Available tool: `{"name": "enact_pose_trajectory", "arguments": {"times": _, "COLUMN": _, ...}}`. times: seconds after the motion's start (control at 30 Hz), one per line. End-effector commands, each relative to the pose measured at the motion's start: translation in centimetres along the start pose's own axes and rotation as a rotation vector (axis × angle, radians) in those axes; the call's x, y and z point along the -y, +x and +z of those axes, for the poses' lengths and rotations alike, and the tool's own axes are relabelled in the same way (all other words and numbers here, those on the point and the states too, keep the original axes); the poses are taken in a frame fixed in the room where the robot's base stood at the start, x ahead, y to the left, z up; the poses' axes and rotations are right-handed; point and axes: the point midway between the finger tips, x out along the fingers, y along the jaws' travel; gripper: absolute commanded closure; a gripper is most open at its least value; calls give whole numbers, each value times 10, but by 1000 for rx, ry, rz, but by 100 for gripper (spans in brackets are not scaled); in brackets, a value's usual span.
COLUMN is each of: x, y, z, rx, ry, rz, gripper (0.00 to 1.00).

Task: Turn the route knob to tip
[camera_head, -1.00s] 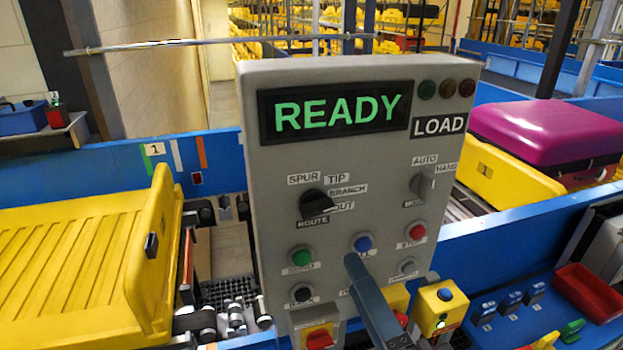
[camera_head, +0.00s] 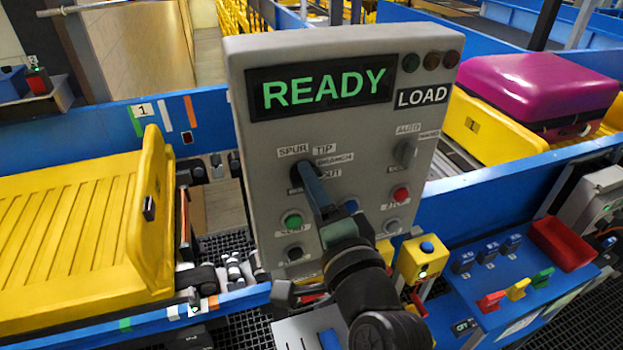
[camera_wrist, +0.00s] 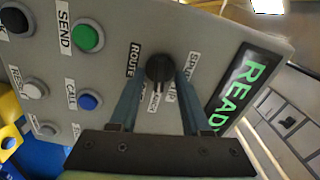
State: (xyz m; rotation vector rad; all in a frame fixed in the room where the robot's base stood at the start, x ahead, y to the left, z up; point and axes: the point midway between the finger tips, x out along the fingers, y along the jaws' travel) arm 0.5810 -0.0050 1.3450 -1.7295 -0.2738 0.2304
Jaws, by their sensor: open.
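The route knob (camera_wrist: 159,68) is a round black knob on the grey control panel (camera_head: 262,215), with labels SPUR, TIP, BRANCH and OUT around it. In the wrist view it sits between the two blue fingertips of my gripper (camera_wrist: 159,76), which is open with one finger on each side; I cannot tell if they touch it. The knob's light pointer mark seems to face the BRANCH label, but the small lettering is hard to read. In the head view my gripper (camera_head: 308,178) covers most of the knob. The panel's display (camera_head: 322,91) reads READY.
Close to the knob are the green SEND button (camera_head: 292,220), the red STOP button (camera_head: 400,193) and the AUTO/HAND switch (camera_head: 405,152). A yellow tray (camera_head: 70,235) lies at left. A magenta suitcase (camera_head: 540,85) rests in another yellow tray at right.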

Motion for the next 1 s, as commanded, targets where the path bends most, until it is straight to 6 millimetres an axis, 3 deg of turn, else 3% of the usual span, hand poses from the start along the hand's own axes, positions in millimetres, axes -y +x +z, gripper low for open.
{"name": "enact_pose_trajectory", "arguments": {"times": 0.3, "x": 0, "y": 2, "z": 0, "rx": 0, "ry": 0, "rz": 0, "gripper": 52}}
{"name": "enact_pose_trajectory", "arguments": {"times": 0.57, "x": 0, "y": 2, "z": 0, "rx": 0, "ry": 0, "rz": 0, "gripper": 99}}
{"name": "enact_pose_trajectory", "arguments": {"times": 1.0, "x": -1, "y": 2, "z": 0, "rx": 0, "ry": -19, "rz": 0, "gripper": 100}}
